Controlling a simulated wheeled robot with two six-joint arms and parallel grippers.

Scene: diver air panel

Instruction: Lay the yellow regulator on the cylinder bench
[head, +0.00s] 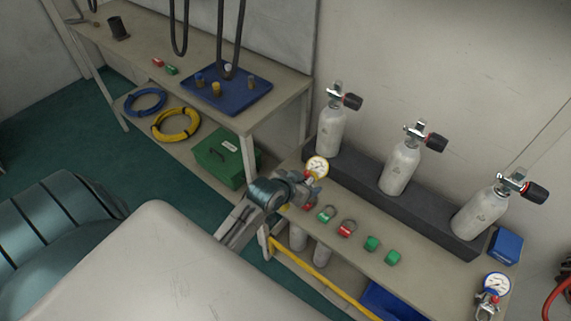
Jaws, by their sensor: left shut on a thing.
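The yellow regulator shows as a white-faced gauge with a yellow rim (317,166) at the left end of the cylinder bench (428,266). My left gripper (309,190) is shut on the yellow regulator, and its jaws hide most of the regulator's body. The regulator is over or at the bench's left end; I cannot tell whether it touches the top. A second regulator with a blue-rimmed gauge (496,285) is at the bench's right end. My right gripper is not in view.
Three grey cylinders (400,166) stand in a dark rack (435,223) along the bench's back. Red and green small pieces (346,228) lie along its front, right of my gripper. A blue box (505,246) is at the right. A workbench with a blue tray (245,98) stands behind left.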

